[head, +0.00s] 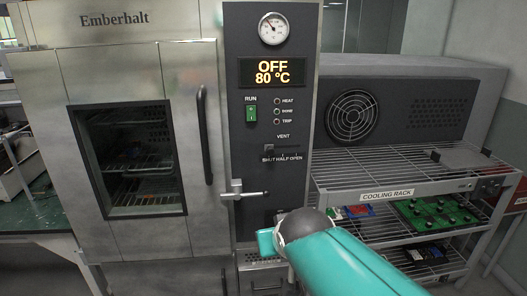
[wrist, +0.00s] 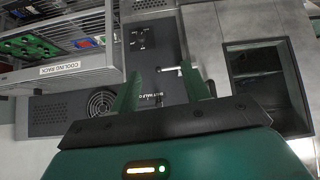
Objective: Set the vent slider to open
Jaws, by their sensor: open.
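The vent slider (head: 268,149) is a small dark knob on the oven's dark control panel (head: 233,181), under the word VENT. It sits at the left end of its track, above the SHUT mark; HALF and OPEN lie to its right. In the wrist view the scale lettering (wrist: 155,97) shows between my fingers, but I cannot make out the knob. My gripper (wrist: 164,84) is open and empty, with its two green fingers apart, facing the panel. In the head view my teal arm rises from below, under the slider, and the fingertips are not clear there.
A metal door latch (head: 243,190) sticks out below the slider. The green RUN switch (head: 251,113) and the display (head: 272,72) are above. The oven door handle (head: 204,135) stands to the left. A wire cooling rack (head: 400,172) with boards projects at the right.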

